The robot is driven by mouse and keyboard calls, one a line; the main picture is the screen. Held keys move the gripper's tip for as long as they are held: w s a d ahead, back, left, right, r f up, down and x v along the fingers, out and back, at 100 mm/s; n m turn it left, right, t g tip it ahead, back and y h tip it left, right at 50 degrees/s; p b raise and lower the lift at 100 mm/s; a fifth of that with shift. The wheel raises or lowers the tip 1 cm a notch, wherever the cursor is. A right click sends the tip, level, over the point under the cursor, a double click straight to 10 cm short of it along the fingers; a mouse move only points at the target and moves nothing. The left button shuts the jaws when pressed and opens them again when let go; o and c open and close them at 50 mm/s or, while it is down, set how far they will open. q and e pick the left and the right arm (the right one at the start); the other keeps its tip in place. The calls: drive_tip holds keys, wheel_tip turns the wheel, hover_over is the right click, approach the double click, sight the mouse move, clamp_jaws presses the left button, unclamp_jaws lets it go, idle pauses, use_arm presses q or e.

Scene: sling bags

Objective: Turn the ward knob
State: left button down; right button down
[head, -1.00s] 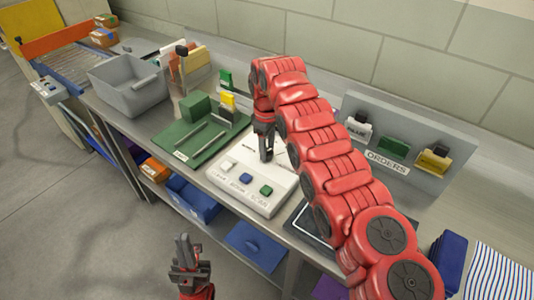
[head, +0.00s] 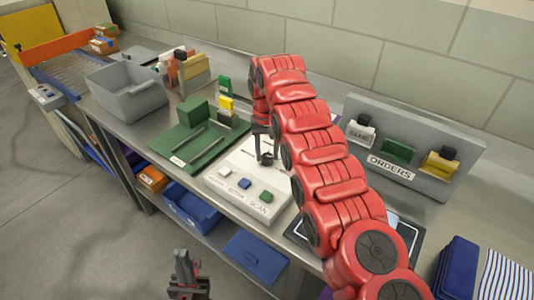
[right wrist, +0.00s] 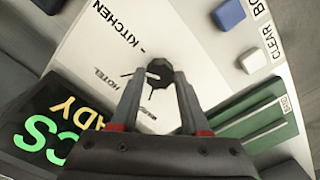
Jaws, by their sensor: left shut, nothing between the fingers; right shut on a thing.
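The ward knob is a small black faceted knob (right wrist: 159,72) on the white control panel (head: 222,190). In the right wrist view, printed labels ring it; "KITCHEN" and "HOTEL" are readable, and another is partly hidden by a finger. My right gripper (right wrist: 158,78) is shut on the knob, one finger on each side. In the head view, my right gripper (head: 264,157) is over the back part of the panel, partly hidden by my red arm. My left gripper (head: 184,268) is shut and empty, low in front of the bench.
White, blue (head: 244,184) and green (head: 266,197) buttons line the panel's front. A green tray (head: 215,147) and grey bin (head: 140,103) stand left. A grey ORDERS rack (head: 450,185) is behind right. A dark-framed screen (right wrist: 45,125) lies beside the panel.

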sight(267, 156)
drive_tip(key=m, duration=0.5)
drive_tip(key=shift+m, duration=0.4)
idle(0.3)
drive_tip(key=shift+c, duration=1.9)
unclamp_jaws()
drive_tip(key=shift+r, duration=0.15)
wheel_tip(267, 156, up, 17)
drive_tip(key=p, duration=1.7)
